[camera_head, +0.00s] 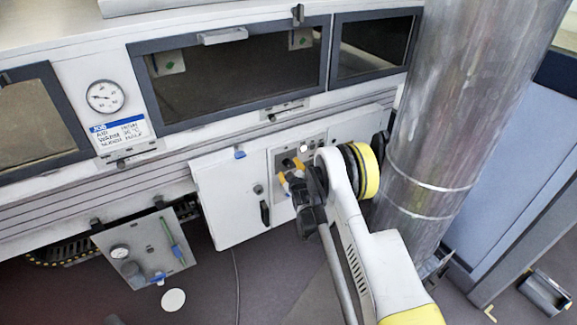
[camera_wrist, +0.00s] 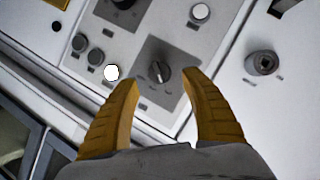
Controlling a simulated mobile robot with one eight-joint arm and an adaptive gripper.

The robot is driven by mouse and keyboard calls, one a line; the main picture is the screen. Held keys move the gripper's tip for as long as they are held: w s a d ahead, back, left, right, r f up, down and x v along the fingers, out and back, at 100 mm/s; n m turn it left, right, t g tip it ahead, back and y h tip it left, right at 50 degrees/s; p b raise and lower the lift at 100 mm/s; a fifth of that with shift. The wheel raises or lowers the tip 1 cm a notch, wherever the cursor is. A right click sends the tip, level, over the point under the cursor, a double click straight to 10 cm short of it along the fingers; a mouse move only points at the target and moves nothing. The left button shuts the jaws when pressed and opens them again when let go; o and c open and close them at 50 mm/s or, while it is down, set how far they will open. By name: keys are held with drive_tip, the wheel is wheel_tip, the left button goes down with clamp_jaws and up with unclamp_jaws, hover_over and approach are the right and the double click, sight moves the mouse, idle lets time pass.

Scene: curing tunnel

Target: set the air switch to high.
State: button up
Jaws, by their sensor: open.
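A black rotary switch (camera_wrist: 160,72) with a light pointer line sits on a dark square plate in the wrist view. Small marks lie around it, too blurred to read, so I cannot confirm it is the air switch. The pointer line runs nearly upright in that view. My gripper (camera_wrist: 161,78) is open, with one yellow finger on each side of the switch. No contact shows, and the gap in depth is hard to tell. In the head view my gripper (camera_head: 290,171) is at the control panel (camera_head: 319,141) and hides most of the switch.
A white lamp (camera_wrist: 111,72), dark buttons (camera_wrist: 95,56) and another black knob (camera_wrist: 122,2) are close by. A round lock-like fitting (camera_wrist: 263,63) is to the right. A large metal duct (camera_head: 445,100) stands right of my arm.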

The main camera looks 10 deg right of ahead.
sight(289, 165)
drive_tip(key=b+x, duration=0.1)
drive_tip(key=x, duration=0.3)
clamp_jaws()
